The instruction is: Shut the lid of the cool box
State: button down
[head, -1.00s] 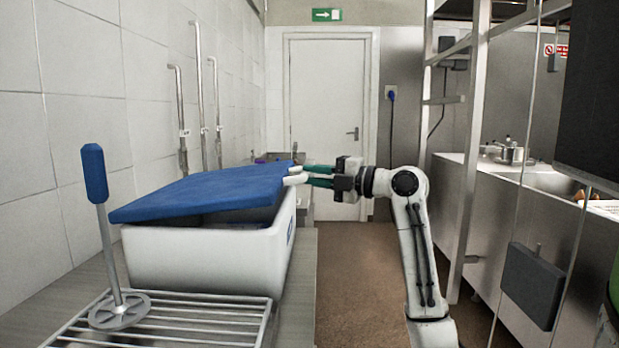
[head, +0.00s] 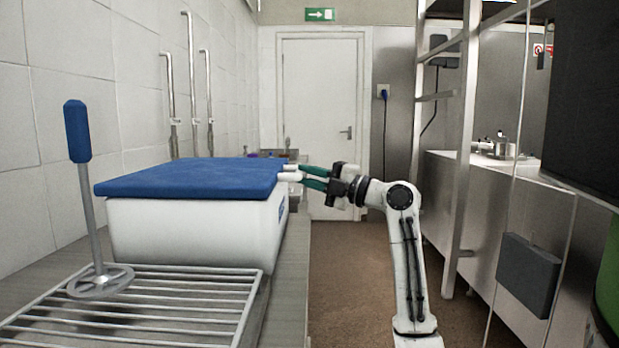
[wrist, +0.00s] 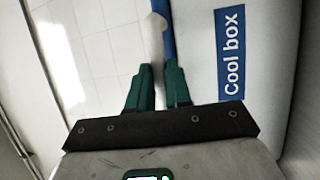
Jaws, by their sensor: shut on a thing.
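The cool box (head: 200,235) is a white box on the counter at the left. Its blue lid (head: 185,178) lies level across the top, with no gap that I can see from here. A pale tab (head: 289,171) sticks out at the lid's right edge. My gripper (head: 303,178), with green fingers, is shut on this tab beside the box. In the wrist view, the fingers of my gripper (wrist: 165,78) are nearly together, the lid (wrist: 168,35) shows as a thin blue edge, and the box wall carries a "Cool box" label (wrist: 230,55).
A wire rack (head: 150,300) lies in front of the box, with a blue-handled masher (head: 78,135) upright on it. Pipes and the tiled wall are at the left. The floor (head: 345,270) right of the counter is clear. A steel shelf post (head: 462,150) stands further right.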

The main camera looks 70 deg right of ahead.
jog(key=shift+w+f, duration=0.15)
jog(key=shift+f, duration=0.35)
jog(key=c, duration=1.2)
grip_release()
jog(key=shift+a, duration=0.1)
jog(key=shift+c, duration=0.2)
jog(key=shift+o, duration=0.9)
jog(key=shift+r, duration=0.15)
jog(key=s+f, duration=0.2)
jog(key=s, duration=0.8)
jog(key=shift+s+a+p, duration=0.2)
jog(key=shift+s+p, duration=0.2)
jog(key=shift+s, duration=0.1)
